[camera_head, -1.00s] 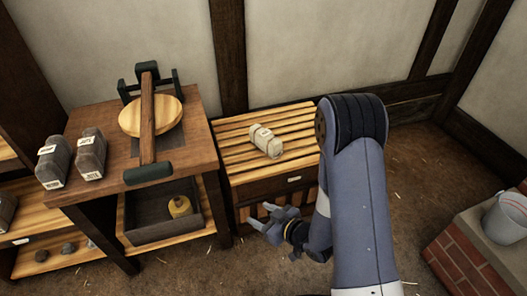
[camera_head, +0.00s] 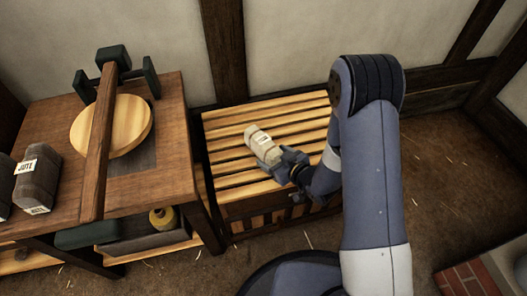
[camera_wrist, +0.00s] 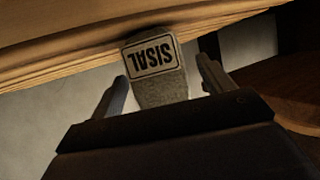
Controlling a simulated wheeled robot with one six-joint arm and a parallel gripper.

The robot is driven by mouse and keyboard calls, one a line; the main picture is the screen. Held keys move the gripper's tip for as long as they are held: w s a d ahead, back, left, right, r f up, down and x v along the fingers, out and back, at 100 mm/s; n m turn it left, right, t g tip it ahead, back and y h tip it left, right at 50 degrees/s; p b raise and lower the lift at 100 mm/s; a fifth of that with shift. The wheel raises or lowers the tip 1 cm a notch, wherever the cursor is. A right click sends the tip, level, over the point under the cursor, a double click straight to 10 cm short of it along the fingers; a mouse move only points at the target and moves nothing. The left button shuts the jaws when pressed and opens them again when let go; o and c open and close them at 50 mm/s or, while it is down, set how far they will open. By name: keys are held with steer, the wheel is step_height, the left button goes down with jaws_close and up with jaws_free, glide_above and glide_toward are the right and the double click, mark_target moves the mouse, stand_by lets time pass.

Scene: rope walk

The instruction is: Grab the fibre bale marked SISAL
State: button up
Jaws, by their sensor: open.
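The pale fibre bale (camera_head: 261,143) lies on the slatted wooden top (camera_head: 227,167) of a low cabinet. In the wrist view the bale (camera_wrist: 155,62) shows its end label, which reads SISAL upside down. My gripper (camera_head: 278,160) is at the near end of the bale, low over the slats. In the wrist view my gripper's fingers (camera_wrist: 163,83) stand apart, one on each side of the bale, with some space beside it. I cannot tell whether either finger touches it. The bale's near lower part is partly hidden by my gripper in the head view.
A workbench (camera_head: 178,120) stands to the left with a round wooden disc (camera_head: 128,130) and a beam. A dark bale marked JUTE (camera_head: 38,180) lies on it. A tray with a yellow object (camera_head: 163,218) is below. A brick block (camera_head: 462,281) stands at lower right; open floor lies between.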

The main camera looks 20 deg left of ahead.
mark_target(268, 154)
steer(key=x, duration=0.3)
steer(key=shift+a+f, duration=0.15)
steer(key=shift+f, duration=0.05)
steer(key=shift+r, duration=0.1)
steer(key=c, duration=1.2)
